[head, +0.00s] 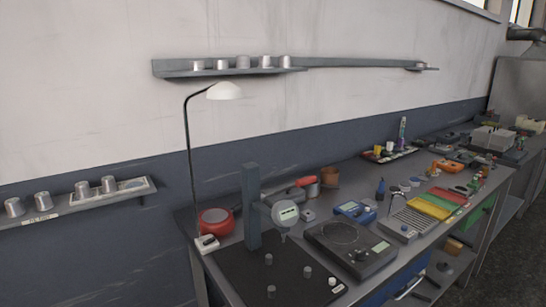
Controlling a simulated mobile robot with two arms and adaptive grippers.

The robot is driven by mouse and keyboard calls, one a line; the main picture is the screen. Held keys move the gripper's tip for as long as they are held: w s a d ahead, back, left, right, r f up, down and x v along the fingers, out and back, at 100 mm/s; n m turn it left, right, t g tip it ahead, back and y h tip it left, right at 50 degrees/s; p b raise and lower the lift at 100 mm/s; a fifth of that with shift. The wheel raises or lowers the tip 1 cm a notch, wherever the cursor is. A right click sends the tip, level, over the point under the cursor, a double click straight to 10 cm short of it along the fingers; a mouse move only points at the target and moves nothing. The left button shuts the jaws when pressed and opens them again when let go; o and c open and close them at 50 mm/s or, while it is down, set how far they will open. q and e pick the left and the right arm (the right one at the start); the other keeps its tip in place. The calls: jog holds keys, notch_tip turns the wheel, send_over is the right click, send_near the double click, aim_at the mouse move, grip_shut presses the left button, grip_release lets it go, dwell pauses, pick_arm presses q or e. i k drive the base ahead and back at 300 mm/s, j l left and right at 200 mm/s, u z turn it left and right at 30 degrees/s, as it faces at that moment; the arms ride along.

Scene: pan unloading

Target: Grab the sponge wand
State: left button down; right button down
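I cannot make out a sponge wand for certain. An upright thin purple and grey item (402,132) stands at the back of the bench, too small to identify. A grey item with a red-tipped handle (292,191) lies behind the round dial gauge (286,213), which partly hides it. A round red pan-like object (216,221) sits at the bench's left end. Neither of my grippers is in view.
The long grey bench (345,188) is crowded: a dark hotplate-like device (350,250), a blue meter (355,211), coloured trays (428,207). A lower shelf with metal cups (70,208) is at left. Floor (520,240) shows at right.

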aim_at(435, 163)
jog(key=i+l, duration=0.2)
jog(key=l, duration=0.3)
jog(key=i+l+z, duration=0.15)
jog(key=l, duration=0.3)
jog(key=i+l, duration=0.2)
jog(key=l, duration=0.3)
jog(key=i+l+z, duration=0.15)
jog(key=l, duration=0.3)
jog(key=i+l, duration=0.3)
jog(key=l, duration=0.15)
jog(key=i+l+z, duration=0.15)
jog(key=l, duration=0.25)
jog(key=i+l, duration=0.35)
jog(key=l+z, duration=0.05)
jog(key=l, duration=0.05)
